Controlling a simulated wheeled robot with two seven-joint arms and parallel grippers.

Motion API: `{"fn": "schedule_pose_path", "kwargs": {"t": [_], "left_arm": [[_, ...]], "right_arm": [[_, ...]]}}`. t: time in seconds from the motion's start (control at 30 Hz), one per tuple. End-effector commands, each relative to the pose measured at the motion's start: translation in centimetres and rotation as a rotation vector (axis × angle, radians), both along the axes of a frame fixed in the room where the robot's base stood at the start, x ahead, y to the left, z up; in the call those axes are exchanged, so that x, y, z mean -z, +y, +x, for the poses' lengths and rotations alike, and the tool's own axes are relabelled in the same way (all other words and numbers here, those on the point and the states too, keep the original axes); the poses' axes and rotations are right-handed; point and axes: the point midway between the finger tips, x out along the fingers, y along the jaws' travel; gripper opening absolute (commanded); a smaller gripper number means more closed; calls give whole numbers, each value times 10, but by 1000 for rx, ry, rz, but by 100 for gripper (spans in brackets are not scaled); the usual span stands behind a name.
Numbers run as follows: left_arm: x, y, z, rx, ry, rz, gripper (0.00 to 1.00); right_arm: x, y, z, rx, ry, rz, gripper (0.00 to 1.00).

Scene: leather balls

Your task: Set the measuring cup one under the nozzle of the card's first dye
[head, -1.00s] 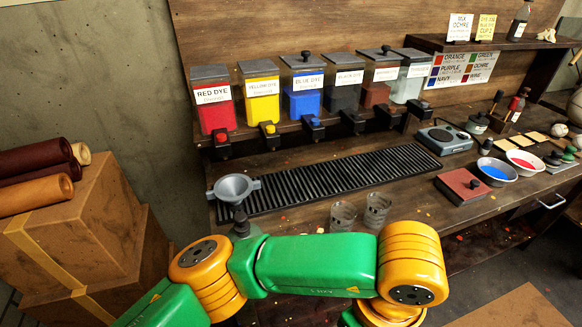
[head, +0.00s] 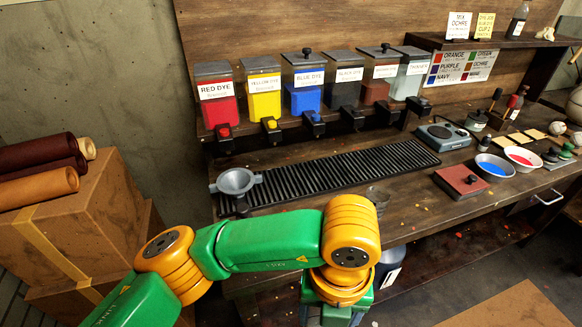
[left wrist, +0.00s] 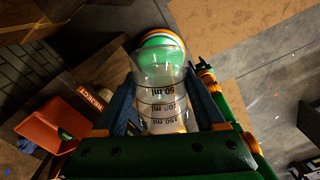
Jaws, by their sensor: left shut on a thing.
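My left gripper (left wrist: 158,78) is shut on a clear measuring cup (left wrist: 160,102) with black ml marks, between its two dark fingers in the left wrist view. In the head view my forearm hides this gripper and cup. Another clear cup (head: 377,198) stands on the bench just right of my arm. The dye containers with nozzles line the shelf: red (head: 220,105), yellow (head: 265,100), blue (head: 305,95) and black (head: 343,93). A white card (head: 459,25) reads MIX OCHRE; a yellow card (head: 484,25) stands beside it. My right gripper is out of view.
A scale (head: 442,136), a red-brown block (head: 462,182) and bowls with blue (head: 495,168) and red (head: 523,157) contents are at the right. A mixing chart (head: 460,67) hangs behind.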

Motion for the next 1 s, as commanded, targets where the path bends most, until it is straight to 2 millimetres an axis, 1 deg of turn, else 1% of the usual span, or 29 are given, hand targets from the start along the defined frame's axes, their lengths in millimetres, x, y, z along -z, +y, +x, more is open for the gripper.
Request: {"fn": "schedule_pose_path", "kwargs": {"t": [0.07, 0.17, 0.3, 0.47, 0.5, 0.63, 0.8, 0.9, 1.0], "left_arm": [[0, 12, 8, 148, 0, -2, 17], [1, 31, 19, 417, 2, -8, 17], [0, 62, 32, 853, 3, -15, 17], [-2, 98, 43, 1354, -3, -23, 17], [-2, 107, 45, 1480, -3, -24, 17], [-5, 136, 48, 1887, -6, -24, 17], [-8, 173, 48, 2406, -10, -21, 17], [-10, 189, 46, 2662, -8, -19, 17], [-11, 201, 43, 2846, -5, -16, 17]], "right_arm": [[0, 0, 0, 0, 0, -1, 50], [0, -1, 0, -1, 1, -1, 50], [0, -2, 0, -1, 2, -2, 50], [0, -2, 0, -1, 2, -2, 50], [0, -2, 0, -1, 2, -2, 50], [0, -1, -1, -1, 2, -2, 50], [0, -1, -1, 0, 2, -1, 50], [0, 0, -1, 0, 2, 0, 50], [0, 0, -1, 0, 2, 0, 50]]}}
